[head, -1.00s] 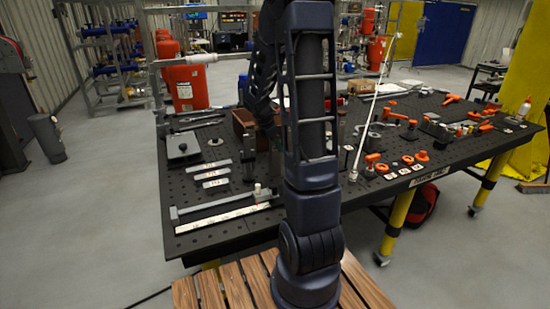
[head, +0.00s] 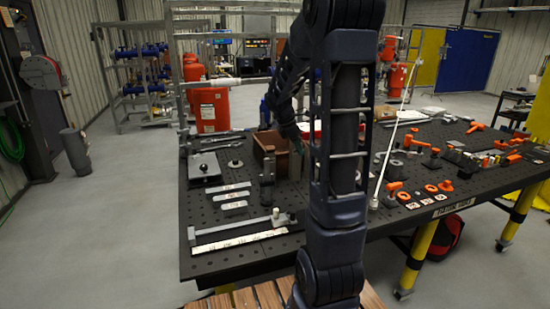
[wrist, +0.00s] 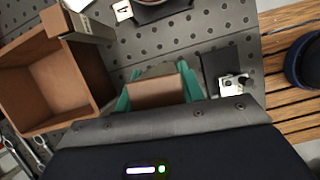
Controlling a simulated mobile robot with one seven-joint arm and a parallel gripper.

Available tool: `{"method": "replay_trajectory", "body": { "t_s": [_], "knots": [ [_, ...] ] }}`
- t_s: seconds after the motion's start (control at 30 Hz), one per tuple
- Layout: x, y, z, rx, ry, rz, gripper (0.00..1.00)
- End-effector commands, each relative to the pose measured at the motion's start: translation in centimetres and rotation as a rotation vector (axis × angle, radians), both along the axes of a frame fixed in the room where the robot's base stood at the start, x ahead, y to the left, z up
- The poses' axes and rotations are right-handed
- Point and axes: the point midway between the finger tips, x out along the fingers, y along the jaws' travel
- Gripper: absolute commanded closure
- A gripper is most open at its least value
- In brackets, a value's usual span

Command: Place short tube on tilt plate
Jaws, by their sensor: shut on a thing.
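My gripper (wrist: 156,98) has teal fingers and is shut on a short block-like piece (wrist: 153,93) with a brown face, seemingly the short tube. In the head view my gripper (head: 292,130) is partly hidden by my arm, just right of the open brown box and above the black table. In the wrist view the box (wrist: 30,112) is left of the fingers, apart from them. A grey plate with a black knob (head: 198,177) lies at the table's left; I cannot tell whether it is the tilt plate.
The perforated black table (head: 225,258) holds flat labelled strips (head: 233,196) and a long bar tool (head: 235,227) at its front left. Several orange-handled parts stand on the right. A thin white rod (head: 392,140) rises mid-table. A dark plate with a small metal fitting (wrist: 232,84) is right of the fingers.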

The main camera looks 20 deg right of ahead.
Motion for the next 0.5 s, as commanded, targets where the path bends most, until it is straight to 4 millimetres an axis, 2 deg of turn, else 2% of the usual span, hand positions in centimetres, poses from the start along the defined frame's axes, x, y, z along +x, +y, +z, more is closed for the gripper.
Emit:
{"method": "replay_trajectory", "body": {
  "t_s": [0.17,0.23,0.33,0.5],
  "knots": [
    [0.1,0.0,1.3,0.000,-0.001,-0.001,1.00],
    [0.1,0.0,2.6,0.000,-0.004,-0.001,1.00],
    [0.1,0.0,5.6,-0.001,-0.006,0.000,1.00],
    [0.1,0.0,11.8,0.000,-0.006,-0.001,1.00]
  ]
}}
